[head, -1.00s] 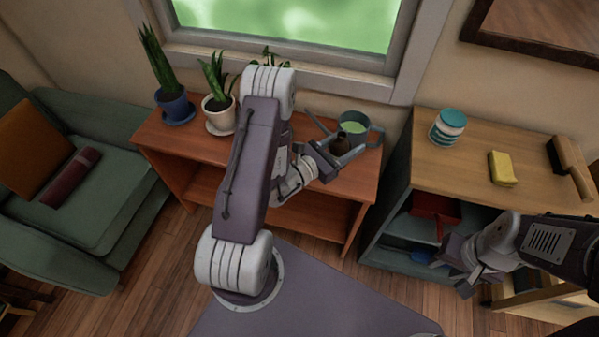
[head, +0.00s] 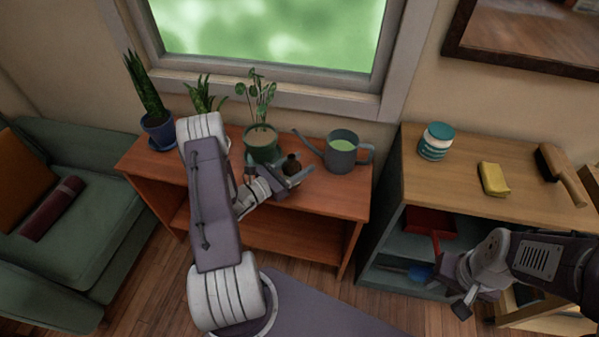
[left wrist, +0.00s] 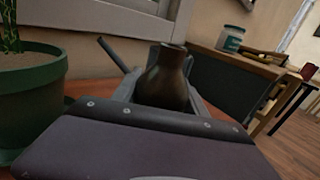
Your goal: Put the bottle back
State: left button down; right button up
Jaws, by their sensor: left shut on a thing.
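The brown bottle (head: 291,164) is upright between the fingers of my left gripper (head: 296,176), which is shut on it. They are over the front part of the reddish wooden shelf top (head: 335,202), in front of the potted plants and the watering can. In the left wrist view the dark bottle (left wrist: 167,78) shows its neck and shoulder, and its lower part is hidden. I cannot tell whether its base touches the shelf top. My right gripper (head: 455,285) is in front of the shelf at the right, away from the bottle; its fingers are unclear.
A plant in a green pot (head: 262,146) stands just behind the left gripper. A grey watering can (head: 342,158) stands to its right. A plant in a blue pot (head: 160,132) is at the left end.

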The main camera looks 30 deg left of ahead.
pick_arm(q)
notch_tip(320, 180, down, 3)
jog(key=shift+f+b, duration=0.15)
jog(key=shift+b, duration=0.3)
jog(key=shift+f, duration=0.1)
jog(key=c, duration=0.6)
grip_release()
